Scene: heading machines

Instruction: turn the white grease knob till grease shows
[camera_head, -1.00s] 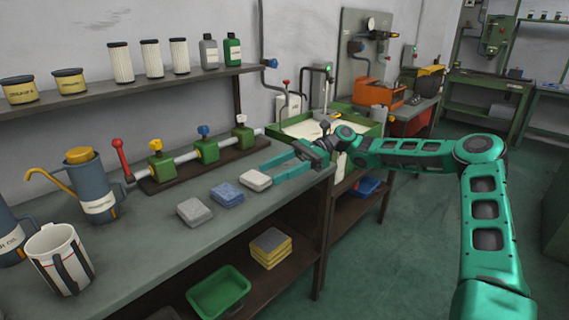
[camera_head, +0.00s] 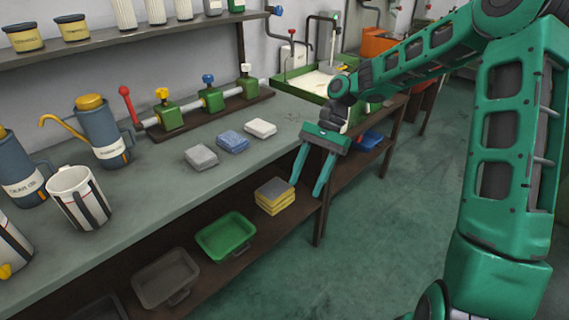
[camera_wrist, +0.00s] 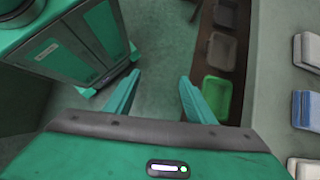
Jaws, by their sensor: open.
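The white knob (camera_head: 246,68) sits on the rightmost of several green valve blocks on a dark board at the back of the bench. Blue (camera_head: 208,79) and yellow (camera_head: 162,93) knobs stand to its left on the same pipe. I cannot make out any grease. My gripper (camera_head: 306,190) is open and empty. It points down in front of the bench's front edge, to the right of and nearer than the white knob, and apart from it. In the wrist view its two fingers (camera_wrist: 160,98) spread above the floor. The white knob is not in the wrist view.
Grey, blue and white folded cloths (camera_head: 232,142) lie on the bench (camera_head: 150,185) before the valves. A red lever (camera_head: 127,104) and an oil can (camera_head: 100,128) stand left. Below, a shelf holds yellow-grey sponges (camera_head: 272,200) and a green tray (camera_head: 226,240). Floor in front is clear.

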